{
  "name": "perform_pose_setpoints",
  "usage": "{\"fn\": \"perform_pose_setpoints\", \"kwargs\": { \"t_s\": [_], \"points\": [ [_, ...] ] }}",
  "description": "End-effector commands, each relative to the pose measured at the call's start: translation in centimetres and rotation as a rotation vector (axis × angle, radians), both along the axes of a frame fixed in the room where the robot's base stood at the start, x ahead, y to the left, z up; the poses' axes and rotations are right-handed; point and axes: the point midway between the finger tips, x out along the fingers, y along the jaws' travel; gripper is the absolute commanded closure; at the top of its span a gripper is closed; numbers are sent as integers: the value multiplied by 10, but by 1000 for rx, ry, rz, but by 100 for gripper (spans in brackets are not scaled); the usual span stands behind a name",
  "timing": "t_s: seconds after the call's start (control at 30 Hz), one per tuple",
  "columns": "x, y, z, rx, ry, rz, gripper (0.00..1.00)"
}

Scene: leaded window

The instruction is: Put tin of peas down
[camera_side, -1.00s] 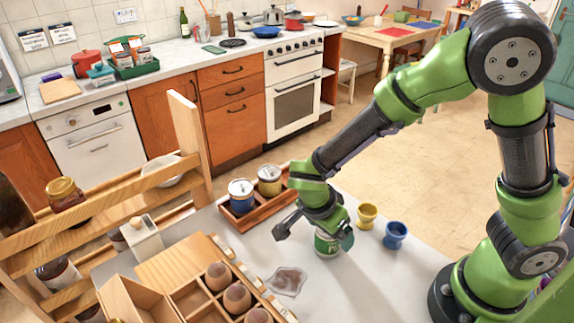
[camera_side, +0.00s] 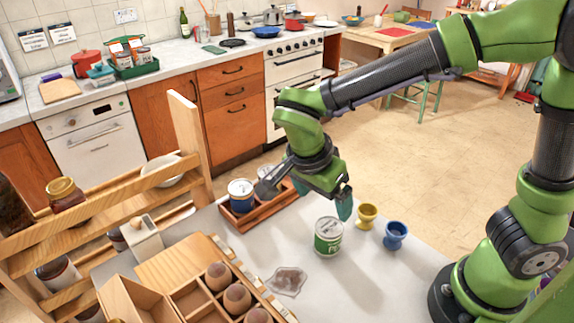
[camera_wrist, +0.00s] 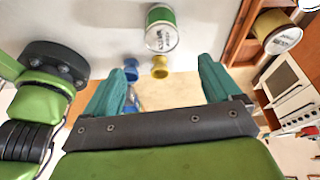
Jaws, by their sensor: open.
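The tin of peas (camera_side: 328,237), with a green and white label, stands upright on the pale worktop (camera_side: 350,285), in front of the yellow egg cup. It also shows at the top of the wrist view (camera_wrist: 161,30), beyond the fingers and apart from them. My gripper (camera_side: 338,203) is above and behind the tin in the side view, open and empty. Its two teal fingers are spread in the wrist view (camera_wrist: 162,72), with nothing between them. In the side view one finger is mostly hidden.
Yellow (camera_side: 366,216) and blue (camera_side: 395,235) egg cups stand right of the tin. A wooden tray (camera_side: 262,214) with a blue-labelled tin (camera_side: 241,196) is left, partly behind my gripper. A clear flat patch (camera_side: 288,281) and a wooden egg box (camera_side: 205,297) are nearer. The front right worktop is clear.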

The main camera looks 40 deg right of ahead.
Motion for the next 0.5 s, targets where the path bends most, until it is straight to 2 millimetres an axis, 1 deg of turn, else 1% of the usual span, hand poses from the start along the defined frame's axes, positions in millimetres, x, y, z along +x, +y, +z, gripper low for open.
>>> {"fn": "perform_pose_setpoints", "kwargs": {
  "t_s": [0.07, 0.13, 0.2, 0.27, 0.37, 0.4, 0.5],
  "points": [
    [-4, -14, 12, 96, 14, 86, 10],
    [-11, -28, 24, 195, 7, 212, 10],
    [-19, -41, 37, 282, -32, 364, 10],
    [-26, -52, 48, 332, -90, 501, 10],
    [-38, -67, 64, 346, -212, 724, 10],
    [-43, -72, 69, 331, -262, 805, 10],
    [-51, -83, 79, 255, -366, 977, 10]
  ]
}}
